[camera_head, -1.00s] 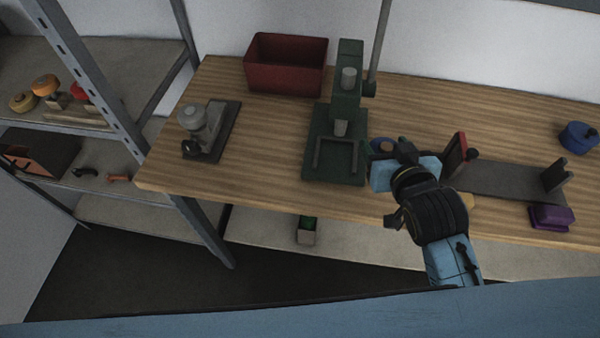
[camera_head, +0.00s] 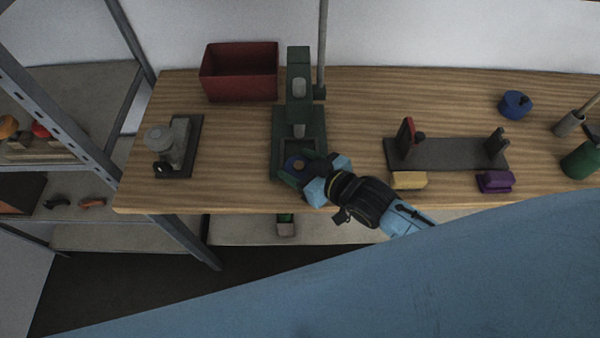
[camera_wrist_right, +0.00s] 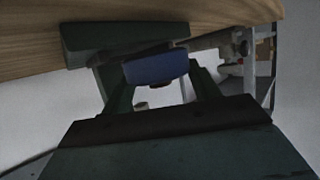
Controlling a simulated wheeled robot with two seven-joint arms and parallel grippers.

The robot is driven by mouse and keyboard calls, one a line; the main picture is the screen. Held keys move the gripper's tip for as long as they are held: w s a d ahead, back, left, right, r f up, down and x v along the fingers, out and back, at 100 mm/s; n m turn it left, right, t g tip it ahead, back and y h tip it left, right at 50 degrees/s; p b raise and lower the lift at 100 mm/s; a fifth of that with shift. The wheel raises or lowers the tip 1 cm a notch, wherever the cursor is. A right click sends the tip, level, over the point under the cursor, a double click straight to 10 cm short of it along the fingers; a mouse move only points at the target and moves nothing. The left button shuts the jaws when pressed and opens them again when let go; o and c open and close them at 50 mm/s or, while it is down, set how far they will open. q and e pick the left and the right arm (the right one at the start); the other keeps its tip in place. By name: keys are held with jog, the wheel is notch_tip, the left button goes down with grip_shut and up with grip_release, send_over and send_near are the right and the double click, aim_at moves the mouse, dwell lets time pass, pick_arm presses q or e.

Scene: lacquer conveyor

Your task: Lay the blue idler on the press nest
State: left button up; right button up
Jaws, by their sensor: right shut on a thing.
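The blue idler (camera_head: 294,163) is a small round blue piece with a brownish centre in the head view. My right gripper (camera_head: 302,172) is shut on it and holds it at the front of the green press (camera_head: 285,140), over the press nest (camera_head: 285,178). The gripper and idler hide part of the nest. I cannot tell whether the idler touches it. In the right wrist view the idler (camera_wrist_right: 156,68) shows in front of dark green press parts. My left gripper is not in view.
To the right are a dark grey fixture (camera_head: 450,153), a yellow block (camera_head: 409,180), a purple block (camera_head: 494,181) and a blue pot (camera_head: 515,105). A shelf rack stands left.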

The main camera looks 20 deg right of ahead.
jog(key=shift+w+d+b, duration=0.25)
jog(key=shift+w+b, duration=0.25)
jog(key=shift+w, duration=0.45)
jog(key=shift+w+d+b, duration=0.3)
jog(key=shift+w+b, duration=0.2)
jog(key=shift+w, duration=0.45)
jog(key=shift+w+d+b, duration=0.25)
jog(key=shift+w+b, duration=0.25)
jog(key=shift+w, duration=0.45)
jog(key=shift+f, duration=0.4)
jog(key=shift+s+p, duration=0.1)
jog(key=shift+p, duration=0.25)
jog(key=o, duration=1.1)
jog(key=shift+o, duration=0.2)
jog(key=shift+f, duration=0.1)
jog(key=p+v, duration=0.1)
jog(key=v, duration=1.2)
jog(key=shift+s+d, duration=0.2)
